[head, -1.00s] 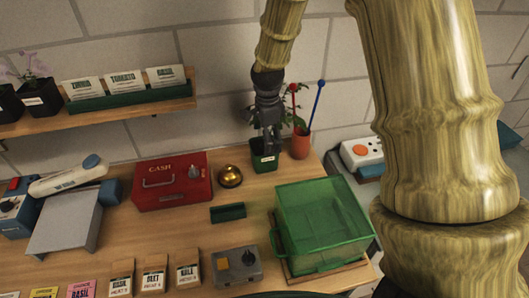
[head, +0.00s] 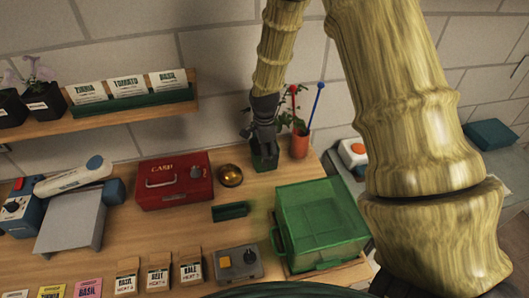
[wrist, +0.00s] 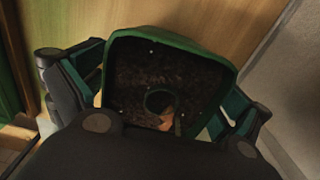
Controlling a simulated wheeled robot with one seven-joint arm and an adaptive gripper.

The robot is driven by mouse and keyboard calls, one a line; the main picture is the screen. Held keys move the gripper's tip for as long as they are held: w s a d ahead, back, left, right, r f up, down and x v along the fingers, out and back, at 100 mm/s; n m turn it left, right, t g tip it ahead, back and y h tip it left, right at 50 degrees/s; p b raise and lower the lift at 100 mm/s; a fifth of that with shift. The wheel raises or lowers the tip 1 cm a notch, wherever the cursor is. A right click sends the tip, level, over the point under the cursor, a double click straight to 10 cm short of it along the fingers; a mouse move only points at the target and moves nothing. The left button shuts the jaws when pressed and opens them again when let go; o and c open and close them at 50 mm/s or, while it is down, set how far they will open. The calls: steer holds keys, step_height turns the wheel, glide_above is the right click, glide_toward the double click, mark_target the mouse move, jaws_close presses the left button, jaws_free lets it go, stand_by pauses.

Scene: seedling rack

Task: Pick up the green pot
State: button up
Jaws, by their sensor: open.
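The green pot (head: 265,163) stands on the wooden table near the wall, mostly hidden behind my gripper (head: 262,145) in the head view. In the wrist view the green pot (wrist: 185,45) shows its rim and dark soil, with a small round opening and an orange bit in it. My gripper (wrist: 165,92) is open there, with one finger on each side of the pot. I cannot tell whether the fingers touch its walls.
An orange-red pot (head: 299,146) with red and blue sticks stands close to the right. A brass bell (head: 230,175) and a red cash box (head: 174,182) are to the left. A green transparent box (head: 320,227) and a small green tray (head: 230,211) are in front.

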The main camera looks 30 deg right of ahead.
steer(key=shift+w+f, duration=0.1)
steer(key=shift+f, duration=0.05)
steer(key=c, duration=1.4)
steer(key=shift+c, duration=0.2)
